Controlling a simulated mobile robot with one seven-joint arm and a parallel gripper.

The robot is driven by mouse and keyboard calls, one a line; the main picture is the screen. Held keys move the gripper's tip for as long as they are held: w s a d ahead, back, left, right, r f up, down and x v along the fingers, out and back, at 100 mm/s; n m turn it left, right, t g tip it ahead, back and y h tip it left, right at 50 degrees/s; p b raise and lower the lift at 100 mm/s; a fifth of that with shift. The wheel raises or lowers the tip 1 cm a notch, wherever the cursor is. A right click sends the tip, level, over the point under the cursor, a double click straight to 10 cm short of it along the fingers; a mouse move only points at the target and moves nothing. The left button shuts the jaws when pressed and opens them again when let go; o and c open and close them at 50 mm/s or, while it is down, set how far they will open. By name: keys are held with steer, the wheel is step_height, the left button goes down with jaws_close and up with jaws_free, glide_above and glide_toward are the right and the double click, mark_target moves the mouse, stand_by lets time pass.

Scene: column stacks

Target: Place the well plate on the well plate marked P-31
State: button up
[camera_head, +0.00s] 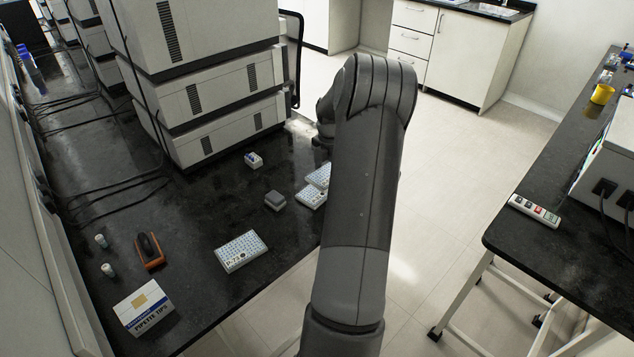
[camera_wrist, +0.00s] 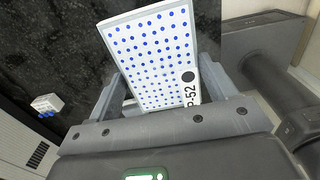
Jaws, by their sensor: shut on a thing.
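A white well plate with blue wells (camera_wrist: 150,50) lies between the fingers of my gripper (camera_wrist: 158,84) in the wrist view. Its label appears to read P-52. My gripper is shut on it, over the dark bench. In the head view my arm hides the gripper. Two well plates show beside the arm, a farther one (camera_head: 319,174) and a nearer one (camera_head: 311,197); I cannot tell which is held. Another well plate (camera_head: 241,251) lies apart on the bench, nearer the front, with a label too small to read surely. I cannot make out P-31.
The black bench (camera_head: 205,215) also bears a grey block (camera_head: 275,200), a small white rack (camera_head: 253,160), an orange and black tool (camera_head: 149,250), small vials (camera_head: 108,270) and a pipette tips box (camera_head: 143,306). Stacked instruments (camera_head: 215,85) stand at the back. Bare bench surrounds the front plate.

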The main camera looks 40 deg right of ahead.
mark_target(317, 171)
steer(key=w+f, duration=0.1)
steer(key=w+a, duration=0.1)
steer(key=w+f, duration=0.1)
steer(key=w, duration=0.1)
steer(key=shift+a+f, duration=0.2)
steer(key=shift+f, duration=2.05)
steer(key=shift+f, duration=0.1)
steer(key=o, duration=1)
